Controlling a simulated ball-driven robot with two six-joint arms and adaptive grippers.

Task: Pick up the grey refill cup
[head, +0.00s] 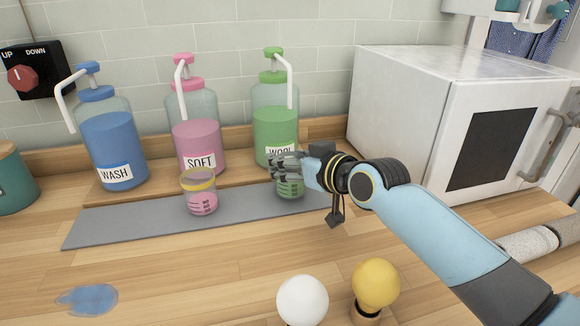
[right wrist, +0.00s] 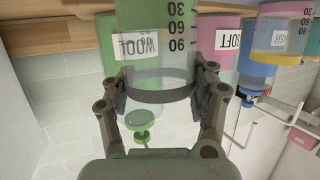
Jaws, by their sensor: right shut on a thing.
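The grey refill cup, clear with a grey rim and green liquid inside, stands on the grey mat (head: 130,228) in front of the green WOOL bottle (head: 275,125). In the head view its lower part (head: 290,188) shows below my right gripper (head: 284,168), which hides its upper part. In the upside-down right wrist view the cup (right wrist: 158,45) sits between the two fingers (right wrist: 160,95), its grey rim towards the palm. My right gripper is shut on it near the rim. My left gripper is in neither view.
A pink-filled cup with a yellow rim (head: 201,197) stands left on the mat. The SOFT bottle (head: 197,135) and WASH bottle (head: 113,145) stand behind. A white machine (head: 400,105) is at right. White (head: 302,300) and yellow (head: 376,283) balls and a blue puddle (head: 88,299) are in front.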

